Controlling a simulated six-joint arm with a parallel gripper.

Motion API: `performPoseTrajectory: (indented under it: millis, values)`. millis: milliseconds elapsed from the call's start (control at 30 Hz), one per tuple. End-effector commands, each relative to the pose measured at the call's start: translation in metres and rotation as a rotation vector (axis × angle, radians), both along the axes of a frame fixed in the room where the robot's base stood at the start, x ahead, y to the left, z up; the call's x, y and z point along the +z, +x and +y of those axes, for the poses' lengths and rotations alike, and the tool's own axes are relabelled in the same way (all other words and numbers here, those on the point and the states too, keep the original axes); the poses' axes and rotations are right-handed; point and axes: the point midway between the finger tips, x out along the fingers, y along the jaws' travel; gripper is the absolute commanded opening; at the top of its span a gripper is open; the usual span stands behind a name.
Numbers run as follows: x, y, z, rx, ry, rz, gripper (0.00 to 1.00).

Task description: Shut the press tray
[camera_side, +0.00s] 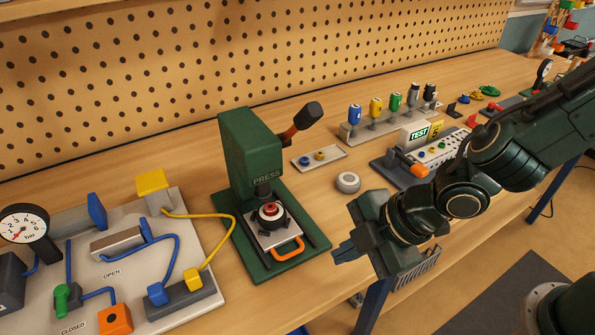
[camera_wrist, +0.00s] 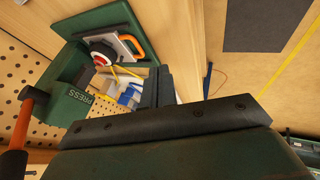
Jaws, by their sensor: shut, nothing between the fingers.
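The green press (camera_side: 250,160) stands on a green base on the bench. Its grey metal tray (camera_side: 262,241) lies between two dark rails at the press's front, with a red-and-black round part (camera_side: 270,212) on it below the ram. The tray's orange handle (camera_side: 288,250) points toward the bench's front edge. In the wrist view, the tray (camera_wrist: 120,51) and orange handle (camera_wrist: 133,44) show at upper left. My gripper (camera_side: 345,250) is shut and empty, to the right of the handle and apart from it. Its fingers (camera_wrist: 156,88) also show in the wrist view.
The press lever (camera_side: 301,120) sticks out at upper right. A hose board (camera_side: 120,265) with a gauge stands left of the press. A round grey puck (camera_side: 347,182) and small parts tray (camera_side: 319,158) lie to the right. Bare bench lies between press and gripper.

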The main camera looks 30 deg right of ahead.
Motion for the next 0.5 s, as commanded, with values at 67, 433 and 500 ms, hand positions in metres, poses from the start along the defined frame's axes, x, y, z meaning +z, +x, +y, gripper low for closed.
performPoseTrajectory:
  millis: [67,433,500]
  values:
    - [0.006,-0.002,-0.002,0.0,0.001,-0.001,0.0]
    - [0.016,-0.008,-0.007,0.0,0.0,0.0,0.0]
    - [0.016,-0.008,-0.007,0.0,0.0,0.0,0.0]
